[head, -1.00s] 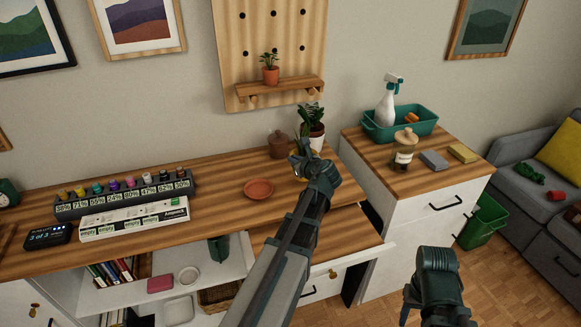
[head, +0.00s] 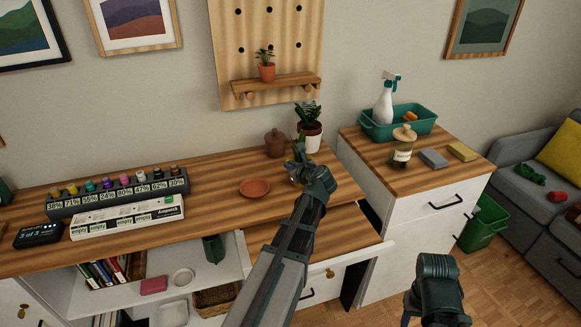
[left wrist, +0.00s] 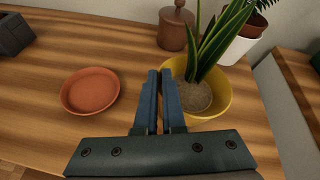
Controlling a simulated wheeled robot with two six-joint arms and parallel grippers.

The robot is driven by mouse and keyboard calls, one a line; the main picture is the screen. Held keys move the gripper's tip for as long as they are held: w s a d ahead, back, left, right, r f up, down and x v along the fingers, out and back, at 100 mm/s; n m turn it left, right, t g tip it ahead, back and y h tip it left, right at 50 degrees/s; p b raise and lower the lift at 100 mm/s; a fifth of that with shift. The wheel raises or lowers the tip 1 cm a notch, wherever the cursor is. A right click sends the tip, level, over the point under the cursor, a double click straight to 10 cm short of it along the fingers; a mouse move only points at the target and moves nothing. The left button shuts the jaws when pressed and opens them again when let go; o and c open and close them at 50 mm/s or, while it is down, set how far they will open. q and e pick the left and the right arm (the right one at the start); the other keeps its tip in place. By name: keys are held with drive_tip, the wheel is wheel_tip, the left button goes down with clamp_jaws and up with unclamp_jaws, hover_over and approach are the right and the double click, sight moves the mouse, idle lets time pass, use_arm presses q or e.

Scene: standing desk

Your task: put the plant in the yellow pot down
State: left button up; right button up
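The yellow pot (left wrist: 226,92) holds a plant (left wrist: 215,45) with long upright leaves and pale soil. It stands upright at the right in the left wrist view. My left gripper (left wrist: 160,75) has its fingers close together at the pot's left rim and appears shut on it. In the head view my left gripper (head: 296,174) and arm hide most of the pot, and only a little yellow shows. The pot is over the desk's wooden top, near it; I cannot tell whether it touches. My right arm is at the lower right, its fingers not discernible.
An empty terracotta saucer (head: 255,187) lies left of the pot. A lidded brown jar (head: 275,143) and a plant in a white-and-brown pot (head: 311,137) stand behind. A row of small bottles (head: 120,190) stands at the left. Bare wood (head: 216,183) lies around the saucer.

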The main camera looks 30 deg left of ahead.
use_arm(q)
drive_tip(key=o, duration=0.4)
drive_tip(key=shift+r, duration=0.2)
drive_tip(key=p+v, duration=0.5)
drive_tip(key=v, duration=0.7)
